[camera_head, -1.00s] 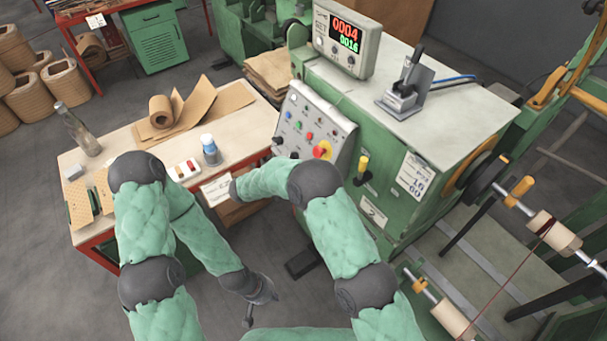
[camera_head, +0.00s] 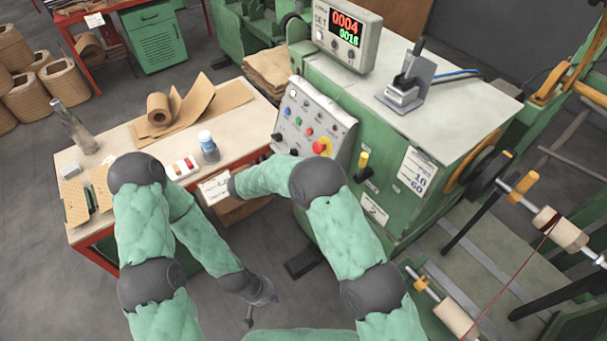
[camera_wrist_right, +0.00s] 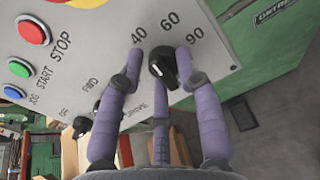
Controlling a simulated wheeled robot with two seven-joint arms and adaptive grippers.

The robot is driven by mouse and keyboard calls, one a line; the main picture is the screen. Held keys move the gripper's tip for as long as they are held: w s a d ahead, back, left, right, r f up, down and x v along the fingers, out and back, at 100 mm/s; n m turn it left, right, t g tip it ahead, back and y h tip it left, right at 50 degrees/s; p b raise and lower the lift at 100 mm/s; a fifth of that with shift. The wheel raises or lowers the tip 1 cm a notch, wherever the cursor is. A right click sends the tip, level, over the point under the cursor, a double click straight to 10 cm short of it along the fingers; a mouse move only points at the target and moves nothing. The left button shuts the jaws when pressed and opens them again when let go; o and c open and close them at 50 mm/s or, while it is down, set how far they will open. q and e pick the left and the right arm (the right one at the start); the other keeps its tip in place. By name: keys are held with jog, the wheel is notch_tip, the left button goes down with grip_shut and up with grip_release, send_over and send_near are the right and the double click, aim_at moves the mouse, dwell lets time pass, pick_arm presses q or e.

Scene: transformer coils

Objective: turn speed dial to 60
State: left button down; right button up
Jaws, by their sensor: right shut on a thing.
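The speed dial (camera_wrist_right: 162,68) is a black knob on the grey control panel (camera_wrist_right: 100,60), below the printed numbers 40, 60 and 90 in the right wrist view. A small white mark shows on its left side; I cannot tell its exact setting. My right gripper (camera_wrist_right: 158,78) has its purple fingers around the dial and is shut on it. In the head view the panel (camera_head: 301,135) faces my right arm, and my right gripper is not clearly seen. My left gripper (camera_head: 250,316) hangs low over the floor, apart from everything; its finger opening is too small to tell.
A red emergency button (camera_head: 322,146) and small coloured buttons share the panel. The display box (camera_head: 346,37) above reads 0004 and 0016.

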jog(key=m+b, duration=0.4)
jog(key=shift+r+m+b, duration=0.1)
jog(key=shift+m+b, duration=0.8)
jog(key=shift+b, duration=0.05)
jog(key=shift+r+m+b, duration=0.1)
jog(key=shift+m+b, duration=0.3)
jog(key=shift+m, duration=0.1)
jog(key=shift+r, duration=0.1)
jog(key=o, duration=0.8)
jog(key=shift+s, duration=0.1)
